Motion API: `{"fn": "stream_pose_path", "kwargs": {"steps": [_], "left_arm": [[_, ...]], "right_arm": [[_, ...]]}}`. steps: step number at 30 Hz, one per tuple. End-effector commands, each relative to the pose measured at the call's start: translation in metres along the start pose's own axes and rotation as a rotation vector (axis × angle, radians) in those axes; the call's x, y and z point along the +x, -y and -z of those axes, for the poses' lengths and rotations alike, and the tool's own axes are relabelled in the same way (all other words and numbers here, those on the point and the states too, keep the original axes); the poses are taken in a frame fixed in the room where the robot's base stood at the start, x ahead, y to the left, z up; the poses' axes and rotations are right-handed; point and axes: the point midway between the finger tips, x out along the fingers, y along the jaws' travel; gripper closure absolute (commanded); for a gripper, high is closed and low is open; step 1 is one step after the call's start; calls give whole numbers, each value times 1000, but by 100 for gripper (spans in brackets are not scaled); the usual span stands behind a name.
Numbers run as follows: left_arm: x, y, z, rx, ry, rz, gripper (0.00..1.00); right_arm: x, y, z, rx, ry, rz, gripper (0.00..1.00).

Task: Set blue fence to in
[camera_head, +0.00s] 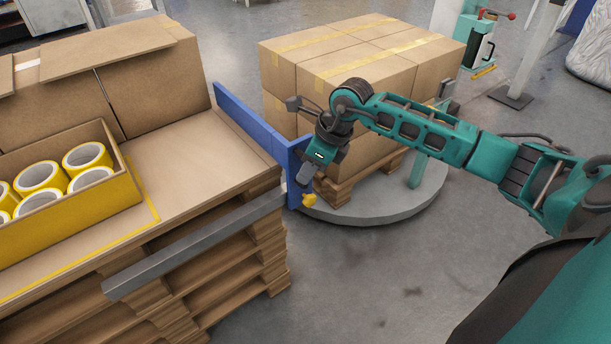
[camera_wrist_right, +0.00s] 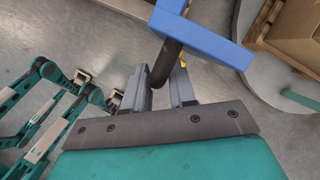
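The blue fence (camera_head: 250,122) is a long flat bar running along the right side of the cardboard-covered pallet stack, with a taller upright plate (camera_head: 295,176) at its near end. The fence also shows at the top of the right wrist view (camera_wrist_right: 205,38). A dark handle (camera_wrist_right: 167,62) sticks out from it. My right gripper (camera_wrist_right: 161,78) has this handle between its fingers, which appear to touch it on both sides. In the head view my right gripper (camera_head: 303,172) is beside the near end plate. My left gripper is not in view.
A yellow-edged box (camera_head: 128,190) of tape rolls (camera_head: 40,177) sits at left. A grey rail (camera_head: 195,243) runs along the stack's near edge. Behind the fence, large cartons (camera_head: 350,60) stand on a round grey turntable (camera_head: 400,205). The floor in front is clear.

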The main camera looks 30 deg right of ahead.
Motion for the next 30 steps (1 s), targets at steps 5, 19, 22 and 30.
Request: {"fn": "stream_pose_path", "kwargs": {"steps": [5, 19, 22, 30], "left_arm": [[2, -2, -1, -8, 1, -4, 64], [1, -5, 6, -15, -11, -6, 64], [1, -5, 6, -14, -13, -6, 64], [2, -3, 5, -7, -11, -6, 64]], "right_arm": [[16, 0, 0, 1, 0, -1, 75], [18, 0, 0, 0, 0, 0, 88], [18, 0, 0, 0, 0, 0, 98], [18, 0, 0, 0, 1, 0, 100]]}}
